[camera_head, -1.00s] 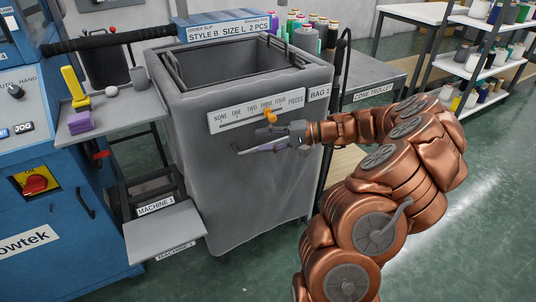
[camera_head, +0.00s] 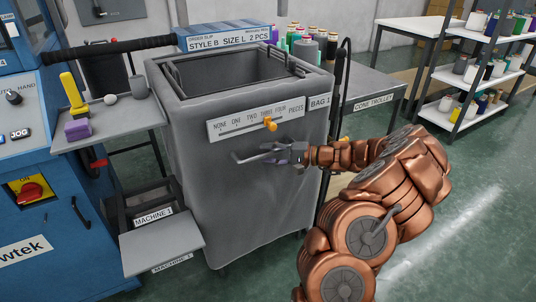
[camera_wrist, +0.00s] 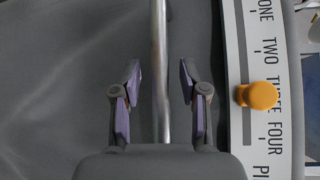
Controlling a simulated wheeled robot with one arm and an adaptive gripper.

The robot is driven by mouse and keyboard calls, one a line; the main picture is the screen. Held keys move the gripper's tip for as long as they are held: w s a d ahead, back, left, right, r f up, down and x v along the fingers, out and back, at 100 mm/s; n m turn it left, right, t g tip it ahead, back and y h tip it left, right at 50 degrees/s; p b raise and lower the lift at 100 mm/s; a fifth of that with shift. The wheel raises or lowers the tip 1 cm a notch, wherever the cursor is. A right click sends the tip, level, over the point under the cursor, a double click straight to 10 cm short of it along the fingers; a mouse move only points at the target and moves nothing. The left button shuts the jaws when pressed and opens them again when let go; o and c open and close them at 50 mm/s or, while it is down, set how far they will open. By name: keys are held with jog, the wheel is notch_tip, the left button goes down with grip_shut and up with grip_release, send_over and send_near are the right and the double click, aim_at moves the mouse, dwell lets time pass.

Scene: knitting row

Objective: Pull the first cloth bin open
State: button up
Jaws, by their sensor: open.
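The cloth bin (camera_head: 235,210) is a tall grey fabric bin marked BAG 1, with an open top. A thin metal bar handle (camera_head: 240,159) sticks out from its front, below the label strip. My gripper (camera_head: 266,155) is open at the front of the bin, at the handle. In the wrist view my purple-padded fingers (camera_wrist: 158,82) stand on either side of the handle bar (camera_wrist: 159,60), with a gap on each side. The bar runs down between them toward the palm. Parts of the handle are hidden behind my gripper in the head view.
A counting strip (camera_head: 228,129) with an orange slider (camera_head: 270,123) sits just above my gripper. A blue machine (camera_head: 40,210) and small shelf (camera_head: 110,122) stand at left. The cone trolley (camera_head: 375,85) stands close at right. Floor at lower right is clear.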

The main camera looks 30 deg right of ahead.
jog(key=shift+w+a, duration=0.15)
grip_shut()
dwell(0.4)
